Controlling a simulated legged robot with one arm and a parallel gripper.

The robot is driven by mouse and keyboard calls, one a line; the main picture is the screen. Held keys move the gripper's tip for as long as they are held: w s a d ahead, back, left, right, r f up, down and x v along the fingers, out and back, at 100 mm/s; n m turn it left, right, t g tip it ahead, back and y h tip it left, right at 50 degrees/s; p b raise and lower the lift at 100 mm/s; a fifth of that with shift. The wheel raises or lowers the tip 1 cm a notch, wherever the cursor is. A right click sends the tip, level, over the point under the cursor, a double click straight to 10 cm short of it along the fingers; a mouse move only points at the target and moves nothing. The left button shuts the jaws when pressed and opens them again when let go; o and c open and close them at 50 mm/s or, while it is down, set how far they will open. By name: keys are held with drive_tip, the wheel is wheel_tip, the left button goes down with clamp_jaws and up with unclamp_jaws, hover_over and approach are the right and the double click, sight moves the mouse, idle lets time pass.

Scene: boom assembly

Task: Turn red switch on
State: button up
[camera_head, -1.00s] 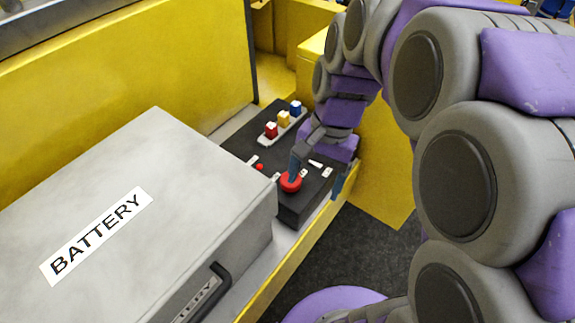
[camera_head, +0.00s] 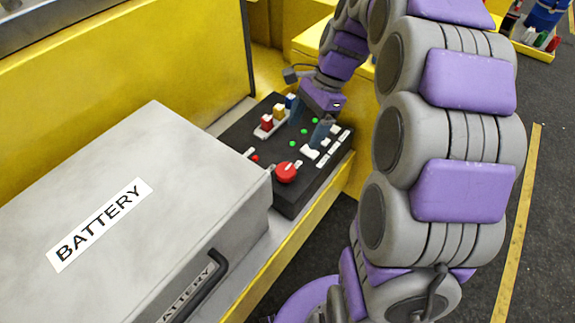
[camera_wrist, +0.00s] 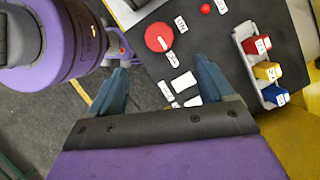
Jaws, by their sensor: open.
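The red switch (camera_head: 267,122) is a block in a white-framed row with a yellow switch (camera_head: 279,111) and a blue switch, at the far left part of the black control panel (camera_head: 240,135). The red switch also shows at the right of the wrist view (camera_wrist: 257,45). I cannot tell its setting. My gripper (camera_wrist: 160,68) is open and empty over the panel. In the head view it is right of the switch row, apart from the red switch, and partly hides the blue switch. A round red knob (camera_head: 286,172) with a white mark lies at the panel's near end.
The grey battery box (camera_head: 150,200) stands close to the left of the panel. A yellow wall (camera_head: 130,70) rises behind. A small red button (camera_head: 255,158), white labels and several lit green lights are on the panel. Dark open floor lies right.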

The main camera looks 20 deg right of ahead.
sight(286, 169)
drive_tip(key=b+x, duration=0.1)
drive_tip(key=x, duration=1.1)
drive_tip(key=shift+a+f, duration=0.15)
drive_tip(key=shift+f, duration=0.15)
drive_tip(key=c, duration=1)
